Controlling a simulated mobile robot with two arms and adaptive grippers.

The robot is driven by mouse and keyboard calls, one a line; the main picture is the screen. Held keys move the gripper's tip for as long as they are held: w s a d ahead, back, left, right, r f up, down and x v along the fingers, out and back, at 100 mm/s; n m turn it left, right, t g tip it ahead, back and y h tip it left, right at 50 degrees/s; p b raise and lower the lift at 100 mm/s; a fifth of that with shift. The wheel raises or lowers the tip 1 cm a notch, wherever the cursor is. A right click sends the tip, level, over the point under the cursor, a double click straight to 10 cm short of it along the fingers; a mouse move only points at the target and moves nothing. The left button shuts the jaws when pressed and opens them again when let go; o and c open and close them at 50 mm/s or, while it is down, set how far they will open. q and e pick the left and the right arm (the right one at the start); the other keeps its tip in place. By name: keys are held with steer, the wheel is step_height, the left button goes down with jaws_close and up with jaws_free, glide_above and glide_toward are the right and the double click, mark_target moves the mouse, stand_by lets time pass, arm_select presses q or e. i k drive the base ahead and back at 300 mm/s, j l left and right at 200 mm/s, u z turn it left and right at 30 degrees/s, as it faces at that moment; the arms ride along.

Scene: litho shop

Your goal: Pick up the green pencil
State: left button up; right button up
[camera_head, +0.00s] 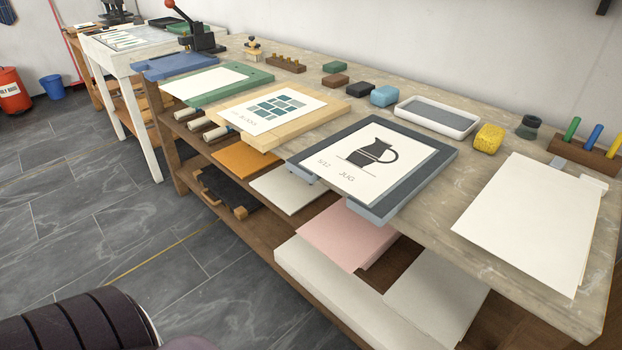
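The green pencil (572,129) stands upright in a wooden holder (583,157) at the right end of the long bench, near the wall. A blue pencil (592,137) stands to its right in the same holder, and a yellow pencil (615,145) is at the picture's right edge. The lower end of the green pencil is hidden in the holder. Neither of my grippers shows; only a dark rounded part of my arm is visible at the lower left, far from the pencil.
A stack of white paper (530,215) lies in front of the holder. A dark jar (528,127) and a yellow sponge (489,138) stand left of it. A jug print on a dark board (445,165) overhangs the bench's front edge.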

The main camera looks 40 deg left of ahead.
mark_target(577, 121)
steer(key=i+l+u, duration=0.1)
steer(key=u, duration=0.4)
steer(key=l+u, duration=0.45)
steer(key=i+l+u, duration=0.1)
steer(key=u, duration=0.4)
steer(key=i, duration=0.4)
